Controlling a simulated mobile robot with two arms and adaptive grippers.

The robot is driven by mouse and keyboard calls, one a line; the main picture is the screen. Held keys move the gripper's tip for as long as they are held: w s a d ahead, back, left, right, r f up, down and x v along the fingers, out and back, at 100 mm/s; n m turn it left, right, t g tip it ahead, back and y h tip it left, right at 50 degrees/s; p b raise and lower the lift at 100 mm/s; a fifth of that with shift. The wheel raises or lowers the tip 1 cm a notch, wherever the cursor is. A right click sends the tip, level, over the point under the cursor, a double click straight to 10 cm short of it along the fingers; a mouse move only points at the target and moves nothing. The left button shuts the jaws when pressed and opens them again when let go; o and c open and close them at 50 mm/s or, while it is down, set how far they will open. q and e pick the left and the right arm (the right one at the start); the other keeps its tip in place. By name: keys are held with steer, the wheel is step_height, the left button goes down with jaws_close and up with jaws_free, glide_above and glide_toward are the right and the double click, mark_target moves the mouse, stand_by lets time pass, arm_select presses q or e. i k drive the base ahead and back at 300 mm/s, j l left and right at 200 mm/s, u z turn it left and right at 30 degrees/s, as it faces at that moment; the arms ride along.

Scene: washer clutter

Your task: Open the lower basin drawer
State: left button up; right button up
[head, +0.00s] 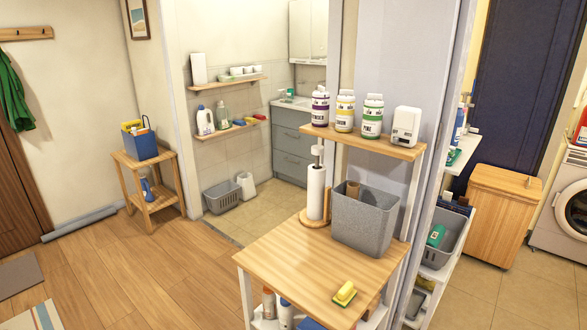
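The grey basin cabinet (290,142) stands at the back of the tiled room, beyond the doorway. Its drawer fronts are stacked under a white basin top (292,102). The lower drawer (291,166) is a plain grey front near the floor and looks shut. The cabinet's right side is hidden behind the wall edge and the shelf unit. Neither of my grippers is in view, so nothing of mine is seen near the drawer.
A wooden shelf unit (270,262) with a grey bin (366,222) and bottles stands at front centre. A grey basket (221,197) and a white container (246,186) sit on the tiles left of the cabinet. Open wood floor (130,270) lies at left.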

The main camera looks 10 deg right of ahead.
mark_target(292, 166)
steer(key=i+j+u, duration=0.3)
steer(key=i+u, duration=0.15)
steer(key=i+j+u, duration=0.15)
steer(key=i+u, duration=0.3)
steer(key=i+j+u, duration=0.1)
steer(key=i, duration=0.75)
steer(key=i+j+u, duration=0.1)
steer(key=i+j, duration=0.15)
steer(key=i, duration=0.6)
steer(key=i+l+z, duration=0.2)
steer(key=i+z, duration=0.5)
steer(key=z, duration=0.2)
steer(key=i+z, duration=0.45)
steer(key=i+j+z, duration=0.25)
steer(key=z, duration=0.2)
steer(key=i+l+z, duration=0.3)
steer(key=i, duration=0.6)
steer(key=i+z, duration=0.3)
steer(key=i, duration=0.55)
